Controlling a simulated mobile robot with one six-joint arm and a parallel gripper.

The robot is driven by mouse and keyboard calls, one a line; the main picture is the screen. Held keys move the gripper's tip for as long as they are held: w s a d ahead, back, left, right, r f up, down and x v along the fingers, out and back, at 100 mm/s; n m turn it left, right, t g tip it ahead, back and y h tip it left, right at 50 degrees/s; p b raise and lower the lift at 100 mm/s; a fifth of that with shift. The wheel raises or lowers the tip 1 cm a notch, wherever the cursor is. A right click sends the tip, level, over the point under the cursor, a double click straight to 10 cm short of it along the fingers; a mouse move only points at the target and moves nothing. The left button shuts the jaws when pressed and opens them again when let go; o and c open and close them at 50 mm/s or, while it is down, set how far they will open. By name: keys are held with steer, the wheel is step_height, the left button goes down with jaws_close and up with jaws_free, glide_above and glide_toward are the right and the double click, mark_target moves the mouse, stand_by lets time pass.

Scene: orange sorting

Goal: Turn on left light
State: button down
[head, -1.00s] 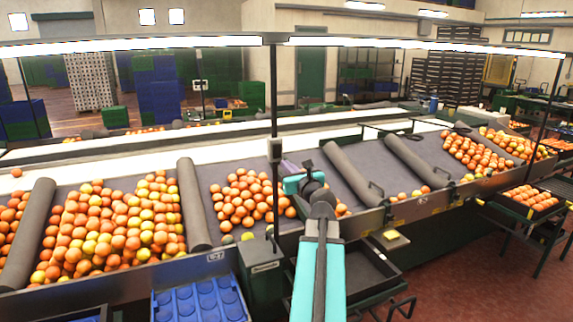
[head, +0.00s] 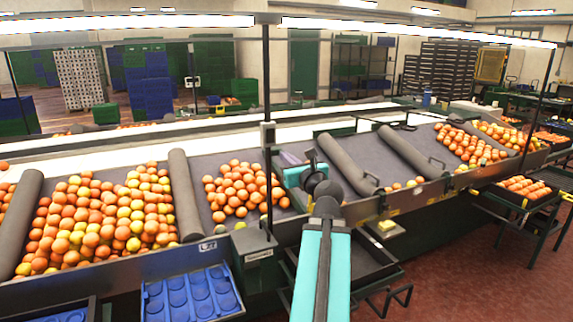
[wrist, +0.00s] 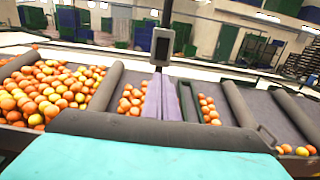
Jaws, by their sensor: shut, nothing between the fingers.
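The left light (head: 120,24) is a long tube along the top left of the head view and looks bright white. A small grey box with a dark face, perhaps its switch, is on the post (head: 268,132); it also shows in the wrist view (wrist: 162,45). My gripper (head: 288,158) is partly hidden behind my wrist in the head view. In the wrist view its purple fingers (wrist: 158,95) are shut and empty, pointing up toward the box, just below it in the picture. I cannot tell the gap between them.
A right light (head: 420,32) also glows. Oranges (head: 240,190) lie on the sloped sorting table between grey rollers (head: 186,195). A blue crate (head: 190,292) stands in front. The thin post (head: 267,80) rises close beside my gripper. Red floor (head: 480,285) is clear at the right.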

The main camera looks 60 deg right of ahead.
steer(key=b+v, duration=0.1)
steer(key=b, duration=0.1)
steer(key=b+v, duration=0.1)
steer(key=b, duration=0.1)
steer(key=b+v, duration=0.1)
steer(key=b, duration=0.1)
steer(key=shift+f, duration=0.25)
steer(key=shift+a+r, duration=0.1)
steer(key=shift+s, duration=0.1)
stand_by(0.7)
